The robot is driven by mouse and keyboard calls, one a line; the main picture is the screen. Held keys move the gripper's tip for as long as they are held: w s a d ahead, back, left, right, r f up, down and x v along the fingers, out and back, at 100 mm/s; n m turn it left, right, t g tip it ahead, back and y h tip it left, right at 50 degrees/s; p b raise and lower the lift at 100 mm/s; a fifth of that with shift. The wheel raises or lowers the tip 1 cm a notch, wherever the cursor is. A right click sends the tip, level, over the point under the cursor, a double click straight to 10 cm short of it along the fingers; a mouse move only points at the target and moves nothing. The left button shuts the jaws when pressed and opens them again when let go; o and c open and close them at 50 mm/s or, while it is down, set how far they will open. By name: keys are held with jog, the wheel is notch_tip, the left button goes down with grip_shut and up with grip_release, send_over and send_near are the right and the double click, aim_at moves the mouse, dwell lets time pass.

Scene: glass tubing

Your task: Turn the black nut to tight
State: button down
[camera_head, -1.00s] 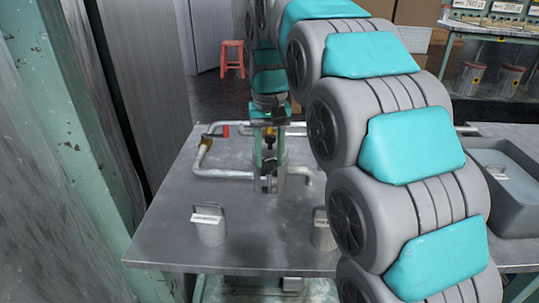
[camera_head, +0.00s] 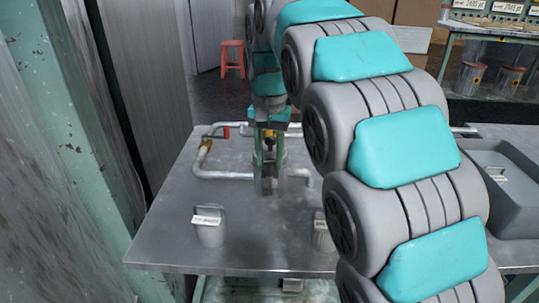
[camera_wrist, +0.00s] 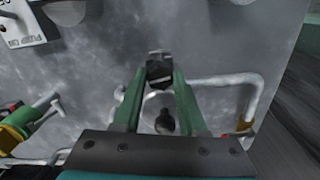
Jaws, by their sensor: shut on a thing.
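My gripper (camera_wrist: 159,68) points down over the metal table, and its two green fingers close in at the tips. Between the tips is a dark block that looks like the black nut (camera_wrist: 160,74), though the tips partly hide it. A second small dark rounded piece (camera_wrist: 165,121) shows between the fingers, nearer the wrist in the picture. In the head view my gripper (camera_head: 269,185) is upright in the middle of the pipework, and the nut cannot be made out there.
Bent grey pipe (camera_head: 222,175) with a brass-coloured fitting (camera_head: 204,147) and a red piece (camera_head: 226,132) runs left of my gripper. A labelled grey cup (camera_head: 209,232) stands at the front left, and another (camera_head: 321,236) is partly behind my arm. A grey bin (camera_head: 505,205) sits right.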

jog(key=shift+m, duration=0.4)
jog(key=shift+c, duration=2.2)
grip_release()
jog(key=shift+r, duration=0.15)
